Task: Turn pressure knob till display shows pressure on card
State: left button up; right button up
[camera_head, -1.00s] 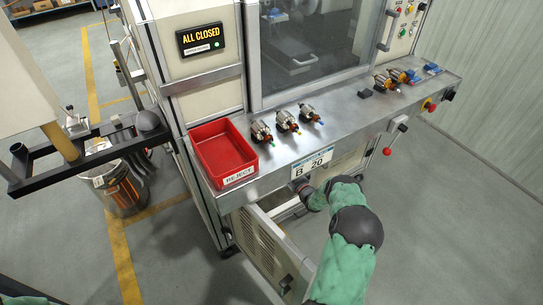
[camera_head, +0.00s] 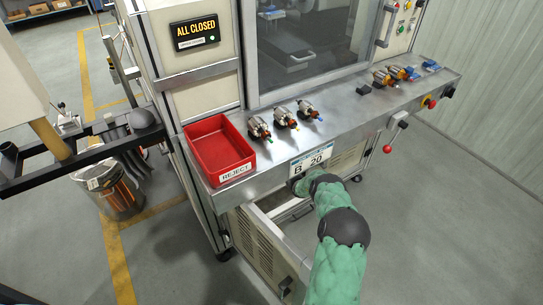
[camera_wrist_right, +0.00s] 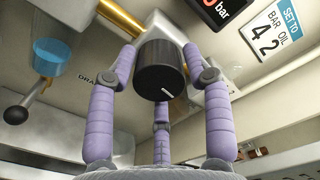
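In the right wrist view, a black round pressure knob (camera_wrist_right: 161,70) with a white pointer line sits on a metal block. The purple fingers of my right gripper (camera_wrist_right: 158,62) stand around the knob, with a narrow gap at its left side. Contact on the right side is unclear. The display (camera_wrist_right: 214,12) is cut off by the top edge; "bar" and part of a red digit show. The card (camera_wrist_right: 277,32) reads "SET TO", "BAR OIL" and "4 2". In the head view, my right gripper is hidden beneath the bench front. My left gripper is out of view.
A brass pipe (camera_wrist_right: 120,18), a blue cup-like part (camera_wrist_right: 62,57) and a black ball lever (camera_wrist_right: 17,114) are near the knob. An open panel door (camera_head: 262,250) stands below the bench (camera_head: 345,122). A red reject bin (camera_head: 219,150) and several armatures sit on top.

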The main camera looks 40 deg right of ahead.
jog(key=c, duration=0.5)
jog(key=shift+m, duration=0.4)
jog(key=shift+f+m+b, duration=0.1)
jog(key=shift+m+b, duration=0.35)
jog(key=shift+m, duration=0.55)
jog(key=m, duration=0.3)
jog(key=shift+d+m+b, duration=0.1)
jog(key=shift+m+b, duration=0.2)
jog(key=shift+b, duration=0.1)
jog(key=m+b, duration=0.1)
jog(key=m, duration=0.4)
jog(key=shift+m, duration=0.3)
jog(key=shift+s, duration=0.1)
